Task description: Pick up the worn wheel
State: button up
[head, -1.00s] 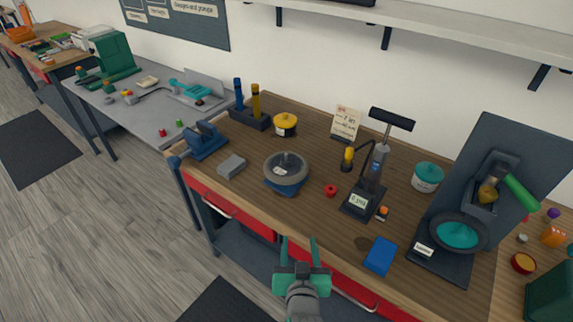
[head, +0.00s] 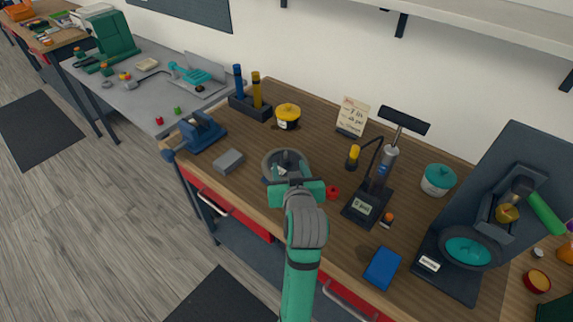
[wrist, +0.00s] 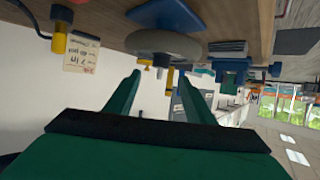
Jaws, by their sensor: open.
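A grey-tyred wheel (head: 271,158), which looks like the worn wheel, lies flat on a blue stand on the wooden workbench in the head view. My gripper (head: 296,186) is over the near side of this wheel and hides part of it and most of the stand. In the wrist view, which is upside down, the wheel (wrist: 163,46) and its blue stand (wrist: 168,15) show just beyond my open gripper (wrist: 155,84). Nothing is between the fingers, and they look apart from the tyre. A second wheel with a teal hub (head: 467,252) sits in a dark fixture at the right.
A red knob (head: 333,192) is just right of my gripper. A pump (head: 383,165) on a black base stands farther right. A grey block (head: 228,161) and a blue vise (head: 203,132) are at the left. A blue box (head: 382,267) lies near the front edge.

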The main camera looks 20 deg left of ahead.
aim_at(286, 159)
jog(key=shift+x, duration=3)
jog(key=shift+s+f, duration=0.1)
jog(key=shift+f, duration=0.05)
grip_shut()
